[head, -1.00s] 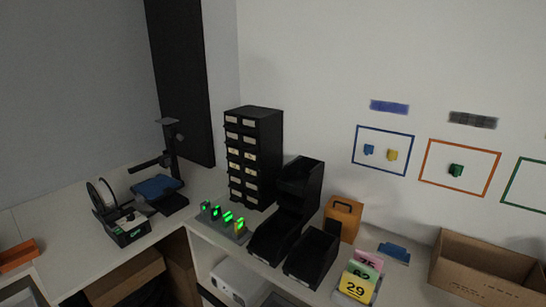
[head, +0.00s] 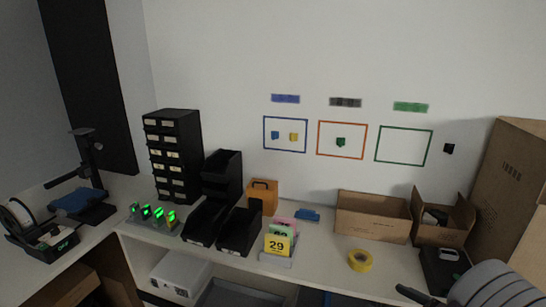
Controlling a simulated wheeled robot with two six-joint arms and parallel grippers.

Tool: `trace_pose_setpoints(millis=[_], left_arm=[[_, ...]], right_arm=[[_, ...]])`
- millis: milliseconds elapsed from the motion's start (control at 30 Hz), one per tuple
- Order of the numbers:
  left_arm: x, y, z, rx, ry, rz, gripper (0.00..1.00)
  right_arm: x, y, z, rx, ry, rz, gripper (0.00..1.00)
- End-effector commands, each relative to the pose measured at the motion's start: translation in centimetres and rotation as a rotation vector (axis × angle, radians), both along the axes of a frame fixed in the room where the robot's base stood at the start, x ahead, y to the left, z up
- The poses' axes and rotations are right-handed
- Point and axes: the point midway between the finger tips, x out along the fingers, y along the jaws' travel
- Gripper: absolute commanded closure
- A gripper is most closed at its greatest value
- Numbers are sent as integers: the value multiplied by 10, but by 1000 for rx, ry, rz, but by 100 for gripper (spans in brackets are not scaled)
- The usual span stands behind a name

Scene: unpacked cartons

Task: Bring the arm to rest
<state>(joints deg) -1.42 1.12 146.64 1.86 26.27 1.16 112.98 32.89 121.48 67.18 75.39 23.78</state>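A grey, rounded, ribbed part (head: 492,284) shows at the bottom right corner of the head view and looks like a piece of my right arm. A dark, narrow piece (head: 414,294) sticks up beside it at the bottom edge; I cannot tell whether it belongs to my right gripper. No open or shut fingers can be made out there. My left arm and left gripper are out of the picture.
The white counter holds a black drawer tower (head: 174,157), black bins (head: 240,232), an orange box (head: 263,196), number cards (head: 280,243), yellow tape (head: 360,260) and open cartons (head: 372,217). A tall carton (head: 513,195) stands at right. Framed panels (head: 342,139) hang on the wall.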

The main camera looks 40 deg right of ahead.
Motion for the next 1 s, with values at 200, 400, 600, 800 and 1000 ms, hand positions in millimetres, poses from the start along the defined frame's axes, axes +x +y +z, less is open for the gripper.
trace_pose_setpoints(millis=[200,400,600,800,1000], left_arm=[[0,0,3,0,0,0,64],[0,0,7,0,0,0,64],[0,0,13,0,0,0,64],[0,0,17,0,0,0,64],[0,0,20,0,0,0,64]], right_arm=[[80,36,16,-38,12,261,7],[162,132,28,-86,52,673,7],[182,293,18,-270,183,1331,7],[129,382,-6,-645,272,1938,7],[94,392,-27,-1133,251,2369,7]])
